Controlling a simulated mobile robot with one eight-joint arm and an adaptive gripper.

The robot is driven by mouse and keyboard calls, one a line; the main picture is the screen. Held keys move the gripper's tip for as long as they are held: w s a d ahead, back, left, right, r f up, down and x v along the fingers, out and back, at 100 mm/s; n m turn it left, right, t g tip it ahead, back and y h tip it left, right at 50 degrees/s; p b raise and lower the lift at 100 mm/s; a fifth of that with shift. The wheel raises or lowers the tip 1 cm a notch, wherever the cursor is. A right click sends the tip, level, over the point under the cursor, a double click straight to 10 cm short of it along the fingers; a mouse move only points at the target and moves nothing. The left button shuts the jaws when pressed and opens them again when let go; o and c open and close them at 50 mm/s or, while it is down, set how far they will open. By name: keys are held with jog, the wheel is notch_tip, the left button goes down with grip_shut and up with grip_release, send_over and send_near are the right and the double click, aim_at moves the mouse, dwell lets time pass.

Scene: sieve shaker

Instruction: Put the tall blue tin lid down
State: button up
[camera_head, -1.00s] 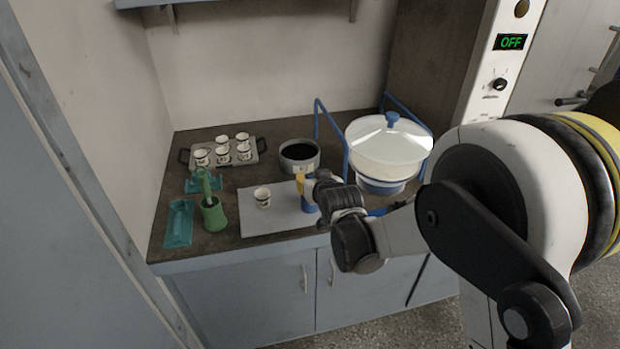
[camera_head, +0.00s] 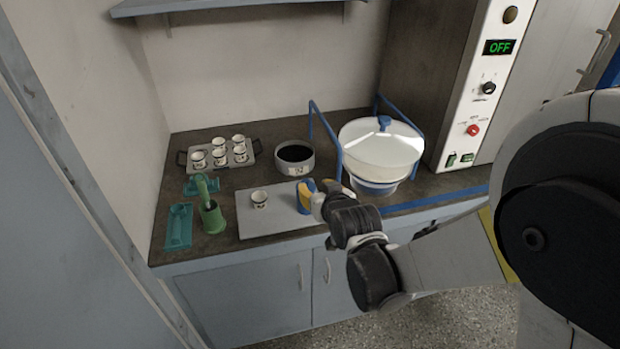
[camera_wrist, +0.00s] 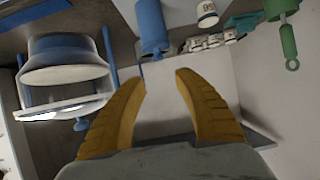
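A tall blue cylinder, the tin lid by its look (camera_head: 303,200), stands upright at the right part of a grey mat or tray (camera_head: 280,222) on the counter. In the wrist view, which is upside down, the blue lid (camera_wrist: 151,28) shows at the top centre, with a narrow knob-like end. My gripper (camera_wrist: 160,80) has its two yellow fingers spread with a clear gap and nothing between them. The lid lies beyond the fingertips, apart from them. In the head view my gripper (camera_head: 313,187) is right beside the lid and partly overlaps it.
A small white cup (camera_head: 259,199) stands on the same mat. A dark round sieve pan (camera_head: 295,170) is behind it. The sieve shaker (camera_head: 380,155) with blue rails is at right. A green mortar (camera_head: 212,218) and a rack of cups (camera_head: 240,160) are at left.

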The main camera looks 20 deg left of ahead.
jog(key=s+d+r+m+g+h, duration=0.1)
jog(key=s+d+r+h, duration=0.2)
jog(key=d, duration=0.7)
jog(key=s+d+r+m+h, duration=0.1)
jog(key=s+d+r+m, duration=0.3)
jog(key=d, duration=0.6)
jog(key=s+d+m+g+h, duration=0.1)
jog(key=s+d+g+h, duration=0.1)
jog(key=s+d, duration=1.3)
jog(key=shift+s+d+r+g+h, duration=0.15)
jog(key=shift+s+d+g+h, duration=0.15)
jog(key=shift+g+h, duration=0.15)
